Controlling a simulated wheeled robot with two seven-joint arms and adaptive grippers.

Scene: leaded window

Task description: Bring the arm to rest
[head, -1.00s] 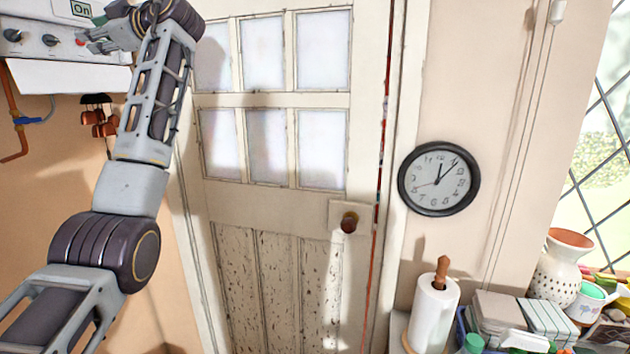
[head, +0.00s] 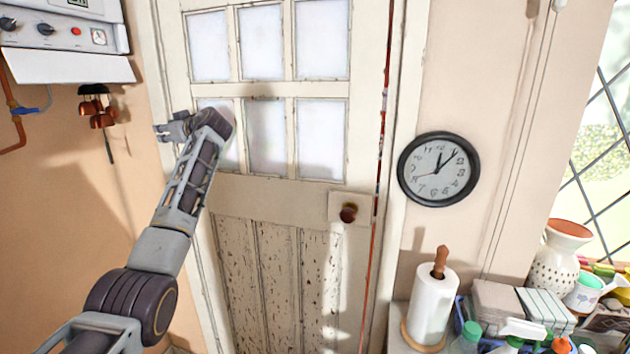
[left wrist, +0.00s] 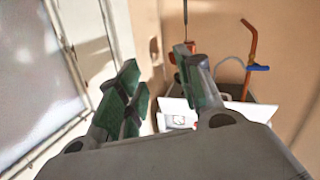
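My left arm comes in from the lower left in the head view. Its gripper (head: 163,130) is raised in front of the door's left edge, to the right of the copper pans and apart from the boiler. In the left wrist view, the two green-padded fingers (left wrist: 160,88) stand apart with nothing between them. The white boiler (head: 68,45) is at the upper left of the head view, its red button and dark knobs uncovered. My right gripper is not in view.
A cream door (head: 270,195) with frosted panes stands behind the left arm. Copper pans (head: 98,108) and a copper pipe (head: 14,115) are on the left wall. A clock (head: 438,169) hangs right of the door. A paper towel roll (head: 433,305) and a jug (head: 555,255) stand at the lower right.

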